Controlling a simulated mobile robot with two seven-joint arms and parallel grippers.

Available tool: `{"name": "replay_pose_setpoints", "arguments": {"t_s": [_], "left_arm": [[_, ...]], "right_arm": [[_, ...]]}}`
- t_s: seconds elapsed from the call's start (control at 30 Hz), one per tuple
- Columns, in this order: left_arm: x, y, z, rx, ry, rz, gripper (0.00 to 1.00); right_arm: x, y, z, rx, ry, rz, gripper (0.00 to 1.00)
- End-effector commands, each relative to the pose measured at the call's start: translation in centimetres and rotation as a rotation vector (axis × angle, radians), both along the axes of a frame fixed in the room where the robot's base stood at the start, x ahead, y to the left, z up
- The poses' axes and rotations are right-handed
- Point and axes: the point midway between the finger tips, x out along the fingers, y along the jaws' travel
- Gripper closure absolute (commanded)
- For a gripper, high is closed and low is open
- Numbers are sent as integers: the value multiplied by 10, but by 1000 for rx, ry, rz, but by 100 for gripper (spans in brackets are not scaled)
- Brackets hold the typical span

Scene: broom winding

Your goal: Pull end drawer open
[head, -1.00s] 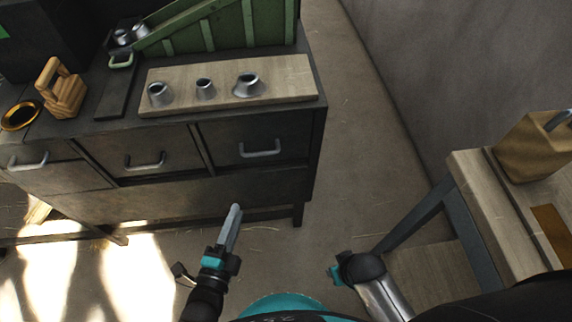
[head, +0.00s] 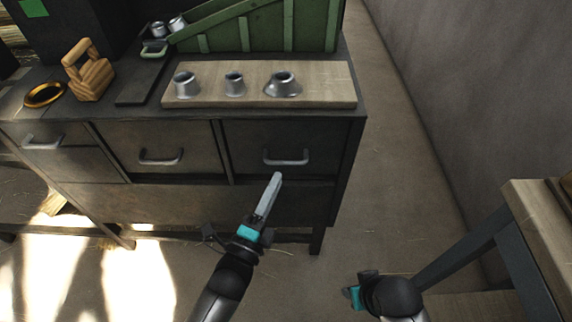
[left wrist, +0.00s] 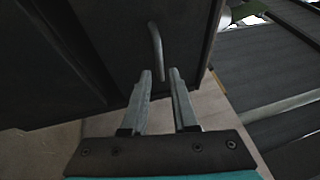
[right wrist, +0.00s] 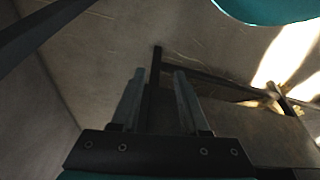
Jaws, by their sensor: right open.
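The end drawer (head: 257,150) is the right one of the dark cabinet's front row and looks shut. Its grey bar handle (head: 286,160) also shows in the left wrist view (left wrist: 156,50). My left gripper (head: 276,178) is just below the handle in the head view. In the left wrist view its two fingers (left wrist: 160,75) are apart, with the handle's lower end near the gap between the tips. I cannot tell whether they touch it. My right gripper (right wrist: 158,75) is open and empty, low over the floor. In the head view my right gripper (head: 352,292) shows only in part.
Two more drawers with handles (head: 161,158) (head: 42,142) lie to the left. On the cabinet top are a wooden board (head: 320,95) with metal cups, a green rack (head: 265,30) and a wooden block (head: 92,78). A wooden table (head: 540,215) stands at right.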

Motion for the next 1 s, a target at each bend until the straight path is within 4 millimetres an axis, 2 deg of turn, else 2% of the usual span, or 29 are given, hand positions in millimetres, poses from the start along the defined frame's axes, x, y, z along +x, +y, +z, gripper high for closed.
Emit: {"name": "replay_pose_setpoints", "arguments": {"t_s": [0.1, 0.3, 0.5, 0.8, 0.83, 1.0], "left_arm": [[22, -10, 3, -2, -1, 0, 73], [46, -20, 8, 0, -1, 0, 73], [57, -25, 10, -1, 3, 0, 73], [59, -25, 11, 0, 2, 0, 73], [59, -25, 11, 0, 2, 0, 74], [59, -25, 11, 0, 2, 0, 93]], "right_arm": [[4, 0, 11, 3, -21, -1, 55], [7, 1, 29, 6, -46, -2, 55], [8, 1, 38, 7, -57, -2, 55], [8, 1, 40, 8, -59, -3, 55], [8, 1, 40, 8, -59, -3, 55], [8, 1, 41, 8, -59, -3, 55]]}}
